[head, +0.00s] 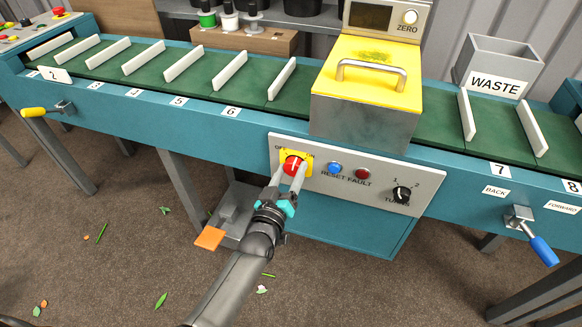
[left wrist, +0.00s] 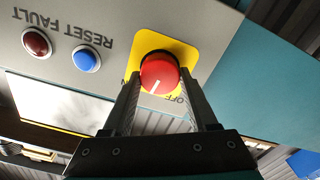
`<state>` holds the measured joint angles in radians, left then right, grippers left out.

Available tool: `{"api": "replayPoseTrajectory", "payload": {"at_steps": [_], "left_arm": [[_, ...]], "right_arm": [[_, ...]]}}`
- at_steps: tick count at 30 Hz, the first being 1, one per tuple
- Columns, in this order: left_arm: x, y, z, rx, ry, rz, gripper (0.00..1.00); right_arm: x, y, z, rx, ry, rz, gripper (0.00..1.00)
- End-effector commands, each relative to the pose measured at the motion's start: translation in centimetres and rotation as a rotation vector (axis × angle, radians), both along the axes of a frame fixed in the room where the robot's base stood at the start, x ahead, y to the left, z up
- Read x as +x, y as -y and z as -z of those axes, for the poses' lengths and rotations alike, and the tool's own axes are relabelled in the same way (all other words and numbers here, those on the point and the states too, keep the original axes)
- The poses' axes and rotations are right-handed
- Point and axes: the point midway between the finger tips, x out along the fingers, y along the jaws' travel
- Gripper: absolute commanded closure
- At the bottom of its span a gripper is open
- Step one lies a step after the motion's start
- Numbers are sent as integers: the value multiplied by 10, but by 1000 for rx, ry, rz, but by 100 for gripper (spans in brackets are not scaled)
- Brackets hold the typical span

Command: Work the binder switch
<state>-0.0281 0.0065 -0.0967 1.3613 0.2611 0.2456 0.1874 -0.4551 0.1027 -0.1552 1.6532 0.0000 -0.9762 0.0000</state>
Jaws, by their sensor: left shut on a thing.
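The binder switch is a red round knob (head: 293,164) on a yellow plate (head: 308,161), mounted on the grey control panel (head: 330,190). OFF is printed at its upper left; lettering at its upper right is partly hidden. My left gripper (head: 292,174) reaches up from below, its two fingers shut on the knob's sides. In the left wrist view, the red knob (left wrist: 160,74) sits between the fingertips (left wrist: 160,85), with a short white mark on its face. That view is upside down, and I cannot tell exactly which label the mark points to.
Right of the switch are a blue reset button (head: 335,168), a red fault lamp (head: 362,174) and a black turn selector (head: 402,194). The yellow-topped machine cover (head: 370,60) stands above. A blue-handled lever (head: 540,245) sticks out at right.

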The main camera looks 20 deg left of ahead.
Motion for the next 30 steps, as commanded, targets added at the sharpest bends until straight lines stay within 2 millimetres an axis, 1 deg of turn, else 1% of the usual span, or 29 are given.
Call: {"api": "replayPoseTrajectory", "payload": {"at_steps": [6,12,21,30], "left_arm": [[0,-1,0,-207,-7,0,97],[0,-1,1,-398,-14,0,97],[0,-2,2,-667,-23,0,97],[0,-2,3,-855,-30,0,97]], "right_arm": [[-3,4,11,-6,0,-2,50],[-5,6,16,-8,0,-1,50],[-4,5,15,-7,1,-1,50],[0,4,10,-6,3,-2,50]]}}
